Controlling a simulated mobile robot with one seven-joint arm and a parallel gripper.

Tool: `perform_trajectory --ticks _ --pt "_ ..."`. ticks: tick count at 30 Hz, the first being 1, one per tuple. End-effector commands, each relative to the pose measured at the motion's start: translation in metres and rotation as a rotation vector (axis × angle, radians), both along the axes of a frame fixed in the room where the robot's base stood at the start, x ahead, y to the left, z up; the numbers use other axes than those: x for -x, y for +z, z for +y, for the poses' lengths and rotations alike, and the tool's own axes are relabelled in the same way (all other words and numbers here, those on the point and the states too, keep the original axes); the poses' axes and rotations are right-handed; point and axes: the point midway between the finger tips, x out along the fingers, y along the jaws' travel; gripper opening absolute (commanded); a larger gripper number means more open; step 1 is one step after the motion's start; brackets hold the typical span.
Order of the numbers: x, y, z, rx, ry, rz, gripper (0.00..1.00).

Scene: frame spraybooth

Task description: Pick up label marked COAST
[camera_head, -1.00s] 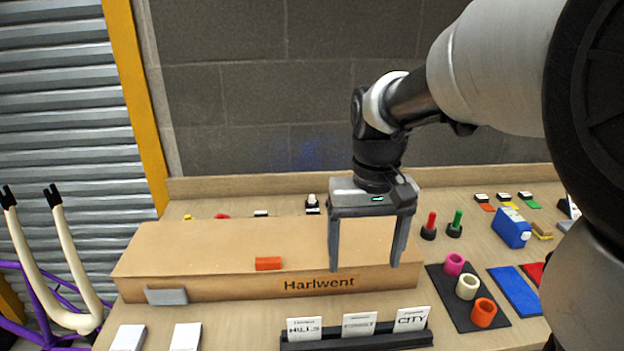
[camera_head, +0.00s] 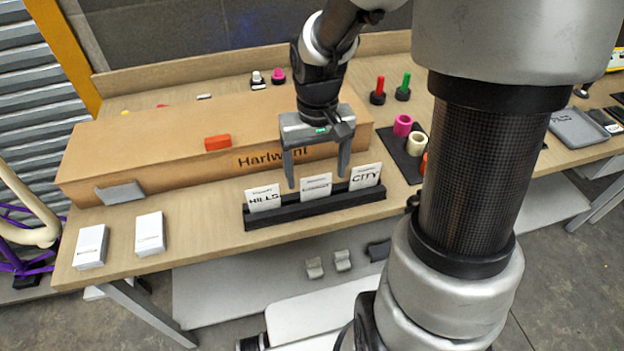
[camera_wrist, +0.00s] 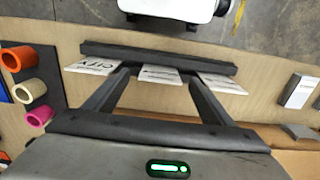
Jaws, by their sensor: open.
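The label marked COAST (camera_head: 316,187) is a white card in the middle slot of a black holder (camera_head: 290,212) at the table's front edge; its print is small and hard to read. The HILLS label (camera_head: 263,198) stands to its left and the CITY label (camera_head: 365,176) to its right. My gripper (camera_head: 317,182) is open and empty, pointing down, its fingers just above and behind the middle label. In the wrist view the middle label (camera_wrist: 160,74) lies between my fingertips (camera_wrist: 160,72), apart from both, with the holder (camera_wrist: 160,55) beyond.
A long cardboard box (camera_head: 160,145) marked Harlwent stands close behind the holder, with an orange block (camera_head: 218,142) on top. White boxes (camera_head: 149,233) are at the left front. Coloured rings (camera_head: 403,125) on a dark mat stand to the right.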

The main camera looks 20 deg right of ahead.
Motion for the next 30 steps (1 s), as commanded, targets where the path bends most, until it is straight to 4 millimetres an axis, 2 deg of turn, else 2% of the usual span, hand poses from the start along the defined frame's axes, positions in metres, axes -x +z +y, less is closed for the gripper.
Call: perform_trajectory --ticks 1,4,12,20,30 --pt "0.001 -0.009 0.000 0.000 0.001 0.004 0.77" --pt "0.001 -0.018 0.000 0.000 0.001 0.002 0.77" --pt "0.000 -0.020 0.000 0.000 0.000 0.000 0.77" --pt "0.000 -0.019 0.000 0.000 0.001 0.000 0.33" --pt "0.000 -0.016 0.000 0.001 0.001 -0.002 0.33"
